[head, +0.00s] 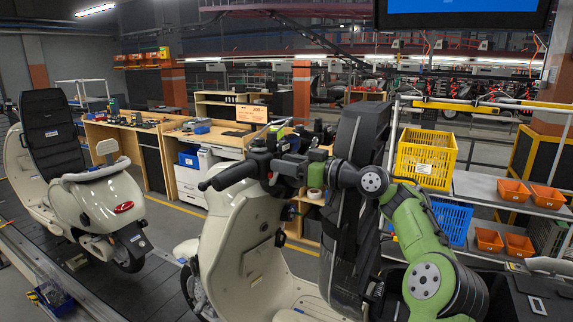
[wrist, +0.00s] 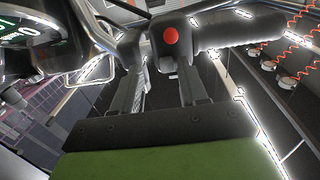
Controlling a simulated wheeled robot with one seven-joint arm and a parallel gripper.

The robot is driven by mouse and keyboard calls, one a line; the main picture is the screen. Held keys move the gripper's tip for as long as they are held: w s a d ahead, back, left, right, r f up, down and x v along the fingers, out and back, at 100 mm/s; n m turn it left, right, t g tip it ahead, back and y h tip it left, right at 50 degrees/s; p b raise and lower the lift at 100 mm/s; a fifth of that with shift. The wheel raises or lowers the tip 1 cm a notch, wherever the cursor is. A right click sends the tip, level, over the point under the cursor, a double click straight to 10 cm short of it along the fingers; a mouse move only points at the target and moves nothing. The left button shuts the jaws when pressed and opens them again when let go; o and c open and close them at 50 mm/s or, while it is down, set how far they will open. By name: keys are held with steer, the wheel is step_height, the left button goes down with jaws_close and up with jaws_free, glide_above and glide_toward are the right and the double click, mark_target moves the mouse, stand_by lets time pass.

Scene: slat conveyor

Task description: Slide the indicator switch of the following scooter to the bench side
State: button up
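A cream scooter (head: 237,231) stands in the middle of the head view, its handlebar (head: 232,174) facing me. My gripper (head: 283,172) is at this handlebar, beside a switch housing. In the wrist view a black switch housing (wrist: 185,48) carries a round red button (wrist: 171,36), with a black handgrip (wrist: 240,31) to its right. My gripper's two fingers (wrist: 166,84) are apart just below the housing, with nothing visible between them. I cannot tell whether they touch it. I cannot make out the indicator switch or its position.
Another cream scooter (head: 108,205) with a black seat stands at left on the dark slat conveyor (head: 70,255). Wooden workbenches (head: 190,140) line the back. A yellow crate (head: 426,158), a blue crate (head: 452,222) and orange bins (head: 531,193) are on a rack at right.

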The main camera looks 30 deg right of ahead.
steer(key=shift+s+a, duration=0.1)
steer(key=shift+a, duration=0.05)
steer(key=b+v, duration=0.1)
steer(key=v, duration=1.4)
steer(key=shift+s+d, duration=0.25)
